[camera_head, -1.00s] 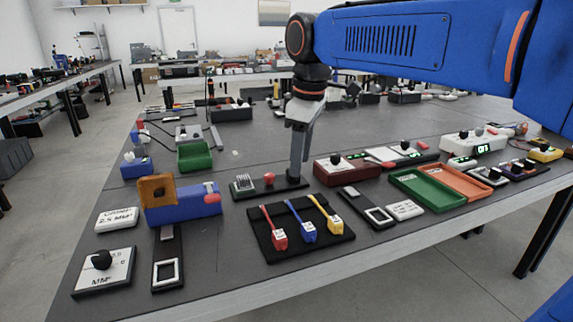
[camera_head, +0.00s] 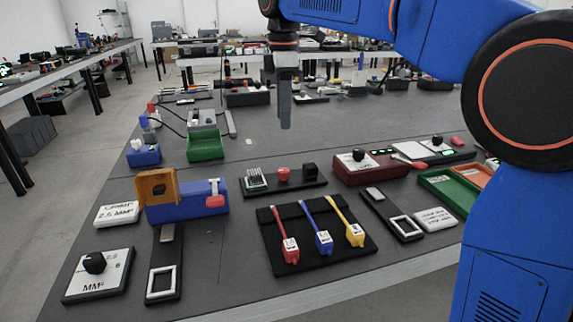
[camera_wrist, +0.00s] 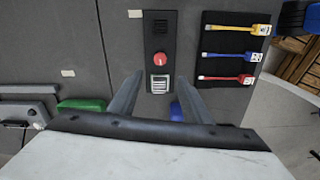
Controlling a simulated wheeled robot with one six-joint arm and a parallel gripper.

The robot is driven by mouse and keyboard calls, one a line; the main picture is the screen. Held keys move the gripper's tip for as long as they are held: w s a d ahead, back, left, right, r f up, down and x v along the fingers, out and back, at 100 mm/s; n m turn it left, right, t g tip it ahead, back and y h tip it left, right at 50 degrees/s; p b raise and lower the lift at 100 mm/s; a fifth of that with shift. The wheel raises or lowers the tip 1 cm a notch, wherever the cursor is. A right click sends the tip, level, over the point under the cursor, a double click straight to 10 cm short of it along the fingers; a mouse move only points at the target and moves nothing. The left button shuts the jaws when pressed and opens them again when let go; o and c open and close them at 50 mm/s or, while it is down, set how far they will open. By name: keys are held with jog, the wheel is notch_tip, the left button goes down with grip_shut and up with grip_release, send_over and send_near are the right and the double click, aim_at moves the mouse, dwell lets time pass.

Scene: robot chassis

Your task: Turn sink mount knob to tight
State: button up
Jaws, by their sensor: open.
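A black strip panel (camera_head: 296,187) lies mid-table with a white grille-like piece (camera_head: 256,179), a red round knob (camera_head: 283,174) and a black block (camera_head: 310,170). The wrist view shows the same red knob (camera_wrist: 159,58), black block (camera_wrist: 160,27) and white grille (camera_wrist: 159,83). No readable label shows which knob is the sink mount knob. My gripper (camera_head: 285,122) hangs above the table behind this panel, touching nothing. In the wrist view my gripper (camera_wrist: 156,84) is open and empty, its fingers spread on either side of the grille.
A black mat (camera_head: 271,238) with red, blue and yellow tools lies in front. A blue box with an orange bracket (camera_head: 157,188) stands left. A dark red box with a black knob (camera_head: 341,174) stands right. A green tray (camera_head: 205,150) sits behind left.

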aim_at(284, 170)
notch_tip(284, 170, down, 15)
jog(key=shift+f, duration=0.2)
dwell(0.3)
jog(key=c, duration=1)
